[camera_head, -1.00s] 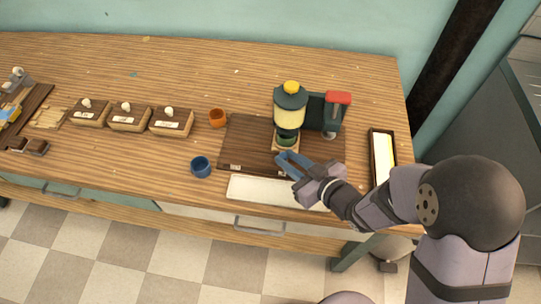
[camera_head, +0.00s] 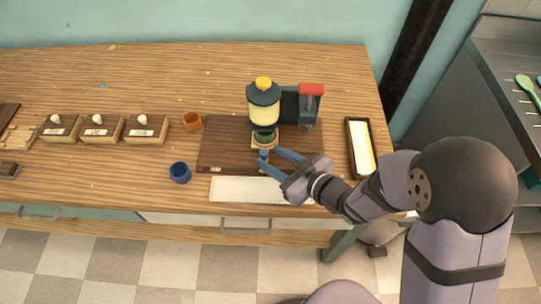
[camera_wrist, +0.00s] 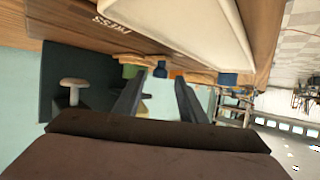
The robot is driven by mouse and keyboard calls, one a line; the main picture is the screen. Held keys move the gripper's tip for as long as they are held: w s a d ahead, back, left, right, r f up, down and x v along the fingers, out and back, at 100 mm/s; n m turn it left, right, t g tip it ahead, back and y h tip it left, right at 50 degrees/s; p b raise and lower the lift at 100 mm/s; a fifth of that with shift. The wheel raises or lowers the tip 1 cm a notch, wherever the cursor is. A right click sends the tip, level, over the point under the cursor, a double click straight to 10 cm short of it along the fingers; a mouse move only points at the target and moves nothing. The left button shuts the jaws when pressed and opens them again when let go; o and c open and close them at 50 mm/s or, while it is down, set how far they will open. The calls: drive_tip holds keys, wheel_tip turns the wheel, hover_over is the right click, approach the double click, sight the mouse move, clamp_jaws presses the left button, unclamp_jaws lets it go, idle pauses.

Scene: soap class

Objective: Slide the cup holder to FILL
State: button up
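The cup holder (camera_head: 256,144) is a small light wooden block with a dark green round cup in it. In the head view it sits on the dark brown board (camera_head: 225,146), below the yellow dispenser (camera_head: 263,112). A small blue knob (camera_head: 263,154) shows at its front. My gripper (camera_head: 275,158) is open and empty. Its two blue fingers are spread just in front and to the right of the holder; contact cannot be told. In the wrist view my gripper (camera_wrist: 157,100) shows two dark fingers apart, and the board (camera_wrist: 75,45) bears the word PRESS.
A grey-green press with a red top (camera_head: 311,90) stands right of the dispenser. A white tray (camera_head: 240,190) lies along the front edge. An orange cup (camera_head: 192,121) and a blue cup (camera_head: 180,172) stand left of the board.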

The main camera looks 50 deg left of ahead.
drive_tip(key=v, duration=0.5)
drive_tip(key=shift+d+r, duration=0.1)
drive_tip(key=shift+d, duration=0.2)
